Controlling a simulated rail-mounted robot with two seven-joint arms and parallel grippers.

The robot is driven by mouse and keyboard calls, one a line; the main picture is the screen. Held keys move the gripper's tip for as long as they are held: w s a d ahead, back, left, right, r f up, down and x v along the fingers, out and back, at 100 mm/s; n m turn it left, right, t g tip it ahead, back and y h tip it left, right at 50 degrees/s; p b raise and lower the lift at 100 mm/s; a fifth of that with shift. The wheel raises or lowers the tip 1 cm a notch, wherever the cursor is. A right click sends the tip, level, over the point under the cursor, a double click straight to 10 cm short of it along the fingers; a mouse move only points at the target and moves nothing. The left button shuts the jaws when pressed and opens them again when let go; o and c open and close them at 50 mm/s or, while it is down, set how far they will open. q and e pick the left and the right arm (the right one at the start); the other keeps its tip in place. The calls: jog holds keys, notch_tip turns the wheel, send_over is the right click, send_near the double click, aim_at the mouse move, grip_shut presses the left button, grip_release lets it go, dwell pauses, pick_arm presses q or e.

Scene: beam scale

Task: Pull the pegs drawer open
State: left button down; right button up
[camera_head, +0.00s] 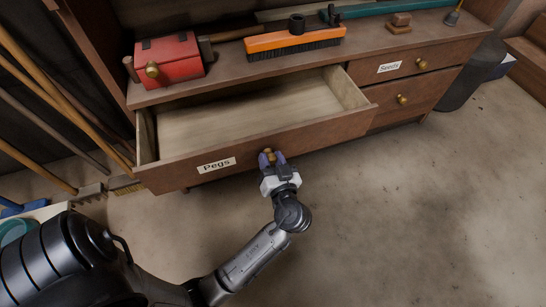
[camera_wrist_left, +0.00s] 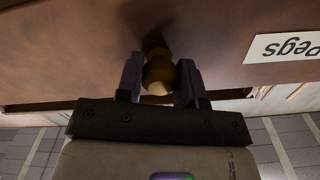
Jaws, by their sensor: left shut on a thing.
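The pegs drawer (camera_head: 235,162) is a wide brown drawer with a white "Pegs" label (camera_head: 216,165) on its front. It stands pulled out from the cabinet, and its pale wooden inside shows empty. Its round brass knob (camera_wrist_left: 158,72) sits between the fingers of my left gripper (camera_wrist_left: 160,82), which is shut on it. In the head view the left gripper (camera_head: 271,160) meets the drawer front from below, right of the label, and mostly hides the knob. My right gripper is not in view.
A red box (camera_head: 169,60), an orange brush (camera_head: 295,42) and a small wooden block (camera_head: 399,23) stand on the cabinet top. The seeds drawer (camera_head: 415,62) and the one below it are shut. Long handles lean at the left.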

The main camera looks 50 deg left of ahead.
pick_arm(q)
jog(key=c, duration=0.8)
grip_release()
jog(key=shift+o, duration=0.2)
